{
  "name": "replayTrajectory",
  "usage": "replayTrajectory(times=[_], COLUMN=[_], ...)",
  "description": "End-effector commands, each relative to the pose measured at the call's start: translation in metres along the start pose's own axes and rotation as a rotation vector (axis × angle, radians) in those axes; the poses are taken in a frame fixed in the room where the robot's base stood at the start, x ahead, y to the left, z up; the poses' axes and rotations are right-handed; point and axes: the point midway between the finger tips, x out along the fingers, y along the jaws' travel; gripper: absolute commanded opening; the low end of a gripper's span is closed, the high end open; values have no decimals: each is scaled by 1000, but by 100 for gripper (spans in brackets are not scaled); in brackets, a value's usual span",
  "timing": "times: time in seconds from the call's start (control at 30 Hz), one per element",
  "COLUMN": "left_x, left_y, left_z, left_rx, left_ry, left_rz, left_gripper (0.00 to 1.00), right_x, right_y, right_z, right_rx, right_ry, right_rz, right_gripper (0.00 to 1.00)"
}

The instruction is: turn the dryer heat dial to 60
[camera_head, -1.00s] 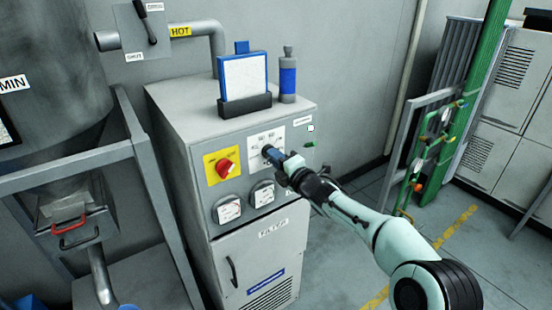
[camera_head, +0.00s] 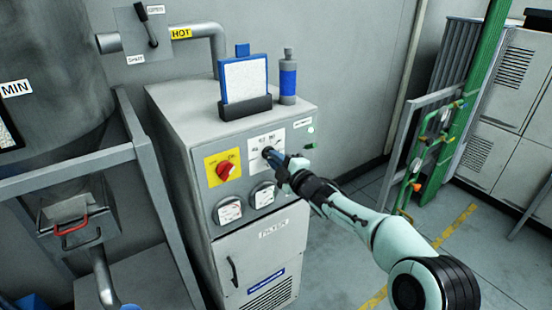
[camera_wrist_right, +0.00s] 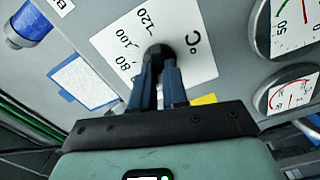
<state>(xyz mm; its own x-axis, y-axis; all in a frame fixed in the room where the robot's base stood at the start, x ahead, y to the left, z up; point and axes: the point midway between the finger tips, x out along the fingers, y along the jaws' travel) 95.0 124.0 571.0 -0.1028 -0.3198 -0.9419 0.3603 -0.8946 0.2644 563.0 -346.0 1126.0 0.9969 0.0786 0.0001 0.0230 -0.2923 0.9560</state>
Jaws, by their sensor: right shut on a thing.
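The dryer (camera_head: 200,135) is a grey cabinet in the middle of the head view. Its heat dial is a black knob (camera_wrist_right: 160,50) on a white scale plate (camera_head: 254,145), and the plate also shows in the right wrist view (camera_wrist_right: 205,66). The numbers 80, 100, 120 and a °C mark are readable there; no 60 is readable. My right gripper (camera_head: 271,157) is shut on the knob, its blue fingers (camera_wrist_right: 158,75) on either side. The fingers hide part of the knob and scale, so I cannot tell the setting. My left gripper is not in view.
A red switch (camera_head: 227,169) on a yellow plate is left of the dial, with two gauges (camera_head: 229,211) (camera_head: 263,195) below. A blue-framed panel (camera_head: 244,78) and a bottle (camera_head: 288,80) stand on top. A grey frame (camera_head: 60,167) is at left.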

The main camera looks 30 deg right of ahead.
Motion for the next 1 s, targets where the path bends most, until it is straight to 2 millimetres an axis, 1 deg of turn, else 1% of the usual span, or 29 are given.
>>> replayTrajectory(times=[0.6, 0.8, 1.0], left_x=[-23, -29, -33], left_y=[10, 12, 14], left_z=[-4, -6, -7], left_rx=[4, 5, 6], left_ry=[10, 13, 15], left_rz=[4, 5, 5], left_gripper=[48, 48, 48], right_x=[0, 0, 0], right_y=[2, 2, 2], right_z=[1, 1, 2], right_rx=[580, 734, 843], right_ry=[-2, -1, -3], right_rz=[0, 1, 1], right_gripper=[0, 0, 0])
